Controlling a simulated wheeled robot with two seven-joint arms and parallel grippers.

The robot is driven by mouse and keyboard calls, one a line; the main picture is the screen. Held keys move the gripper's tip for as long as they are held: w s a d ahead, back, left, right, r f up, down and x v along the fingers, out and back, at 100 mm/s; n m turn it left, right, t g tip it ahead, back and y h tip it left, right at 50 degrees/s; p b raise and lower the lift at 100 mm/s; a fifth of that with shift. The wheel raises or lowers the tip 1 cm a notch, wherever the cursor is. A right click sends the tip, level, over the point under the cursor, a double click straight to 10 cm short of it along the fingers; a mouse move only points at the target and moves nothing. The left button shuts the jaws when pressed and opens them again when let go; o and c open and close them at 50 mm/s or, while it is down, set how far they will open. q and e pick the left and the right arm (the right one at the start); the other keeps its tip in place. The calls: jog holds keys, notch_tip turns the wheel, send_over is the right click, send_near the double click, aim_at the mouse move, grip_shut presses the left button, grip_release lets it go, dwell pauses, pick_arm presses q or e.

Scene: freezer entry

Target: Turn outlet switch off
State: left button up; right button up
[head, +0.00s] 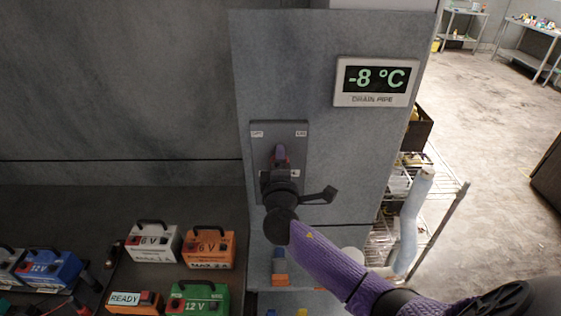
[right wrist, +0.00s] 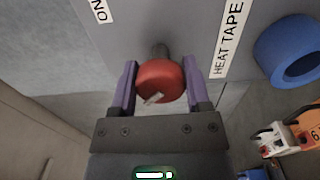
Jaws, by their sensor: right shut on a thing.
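The outlet switch is a red round knob (right wrist: 158,80) on a short dark stem, seen in the right wrist view. It stands out from a grey panel with labels reading "ON" and "HEAT TAPE". In the head view the switch plate (head: 296,140) is on the grey wall box, and my gripper hides most of the knob. My right gripper (head: 281,158) reaches up to the plate. In the right wrist view its purple fingers (right wrist: 159,78) are on either side of the knob, shut on it. My left gripper is not in view.
A display (head: 376,81) reading "-8 °C" and "DRAIN PIPE" is on the box, right of the plate. Several batteries, including an orange one (head: 209,249), stand at the lower left. A wire shelf (head: 437,215) is behind on the right. A blue ring (right wrist: 289,50) shows in the right wrist view.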

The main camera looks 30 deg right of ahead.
jog(key=o, duration=1.3)
jog(key=b+v, duration=0.1)
jog(key=v, duration=0.9)
